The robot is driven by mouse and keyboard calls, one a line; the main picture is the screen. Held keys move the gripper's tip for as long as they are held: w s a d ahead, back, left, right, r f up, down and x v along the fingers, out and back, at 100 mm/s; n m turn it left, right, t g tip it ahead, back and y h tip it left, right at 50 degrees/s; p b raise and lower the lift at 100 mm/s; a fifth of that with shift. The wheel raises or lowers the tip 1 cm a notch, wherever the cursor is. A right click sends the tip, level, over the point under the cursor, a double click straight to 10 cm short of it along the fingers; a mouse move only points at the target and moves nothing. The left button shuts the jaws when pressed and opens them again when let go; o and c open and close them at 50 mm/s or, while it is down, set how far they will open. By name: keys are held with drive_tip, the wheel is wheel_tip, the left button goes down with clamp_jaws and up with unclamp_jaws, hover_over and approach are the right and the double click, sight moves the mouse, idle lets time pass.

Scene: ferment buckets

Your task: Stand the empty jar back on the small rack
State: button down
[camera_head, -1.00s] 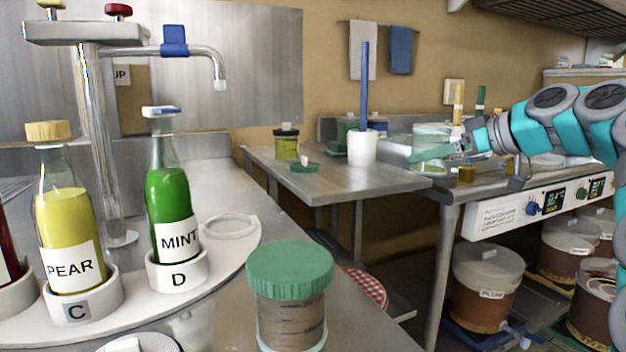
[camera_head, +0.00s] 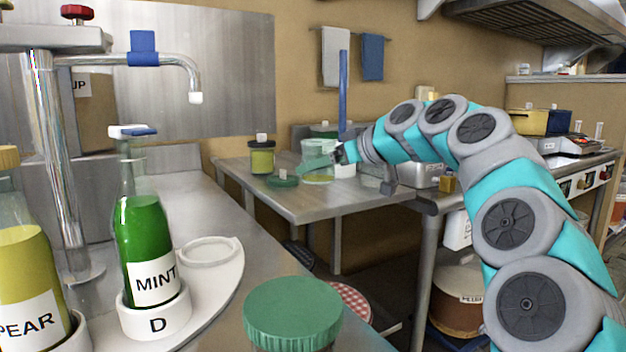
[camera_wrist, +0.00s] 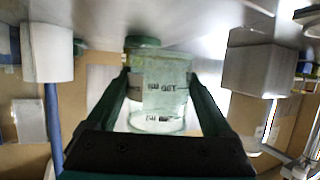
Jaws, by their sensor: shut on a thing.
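The empty jar (camera_head: 317,174) is clear, faintly green glass, seen just above or at the far metal table. My gripper (camera_head: 326,161) is shut around its side. In the wrist view the jar (camera_wrist: 160,92) sits between the two dark green fingers, with printed marks on its wall. That view looks upside down. I cannot tell whether the jar's base touches the table. No small rack can be clearly made out; the area behind the jar is partly hidden by my arm.
The far table (camera_head: 310,205) holds a green lid (camera_head: 282,181), a yellow-green jar (camera_head: 262,158) and a white cup (camera_head: 345,170) with a blue stick. Nearer stand a green-lidded jar (camera_head: 293,308) and a white curved bottle holder (camera_head: 225,285) with the MINT bottle (camera_head: 145,245).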

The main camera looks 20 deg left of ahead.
sight(313, 181)
drive_tip(key=shift+a+f, duration=0.15)
drive_tip(key=shift+a, duration=0.7)
drive_tip(key=shift+f, duration=1.65)
drive_tip(key=shift+f, duration=0.15)
unclamp_jaws()
drive_tip(key=shift+r, duration=0.2)
drive_tip(key=b+v, duration=0.1)
drive_tip(key=v, duration=1.1)
drive_tip(key=shift+s, duration=0.15)
